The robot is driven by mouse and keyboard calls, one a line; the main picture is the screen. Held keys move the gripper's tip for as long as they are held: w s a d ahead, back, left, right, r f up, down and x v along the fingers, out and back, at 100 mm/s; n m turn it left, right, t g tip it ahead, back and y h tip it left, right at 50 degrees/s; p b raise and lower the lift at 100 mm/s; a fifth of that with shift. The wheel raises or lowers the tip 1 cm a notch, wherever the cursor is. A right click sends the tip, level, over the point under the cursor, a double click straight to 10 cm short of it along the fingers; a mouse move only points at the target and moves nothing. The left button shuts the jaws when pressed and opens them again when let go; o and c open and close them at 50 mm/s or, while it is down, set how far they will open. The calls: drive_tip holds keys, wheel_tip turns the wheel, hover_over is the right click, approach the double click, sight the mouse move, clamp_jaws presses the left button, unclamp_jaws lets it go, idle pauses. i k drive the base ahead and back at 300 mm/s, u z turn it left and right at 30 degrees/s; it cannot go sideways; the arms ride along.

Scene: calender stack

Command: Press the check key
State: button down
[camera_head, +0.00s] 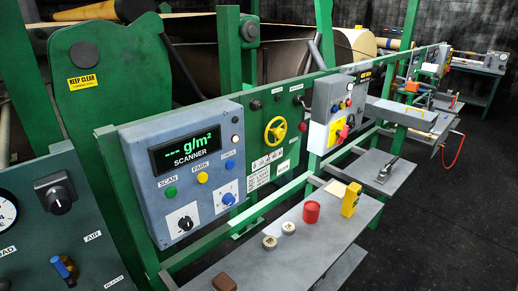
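The scanner panel (150,196) is a grey-blue box mounted on a green frame at left centre. Its dark display (186,148) reads "--- g/m²" in green, with SCANNER below it. Under the display is a row of round keys with small labels: a green key (170,192) at SCAN, a yellow key (202,177) at PARK, and a blue key (230,164) at the right. The blue key's label is small and looks like CHECK. Nothing covers these keys. My gripper is not in view.
Below the keys are a black knob (185,224) and a blue knob (228,198). A grey shelf (300,245) in front bears a red cylinder (311,212), a yellow block (351,199) and small discs. A yellow handwheel (275,131) is to the right. Dark floor is clear at right.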

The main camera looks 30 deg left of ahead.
sight(230, 165)
drive_tip(key=u, duration=0.35)
drive_tip(key=i, duration=0.65)
drive_tip(key=u, duration=0.4)
drive_tip(key=k, duration=0.9)
drive_tip(key=u, duration=0.2)
drive_tip(key=i, duration=0.9)
drive_tip(key=z, duration=0.05)
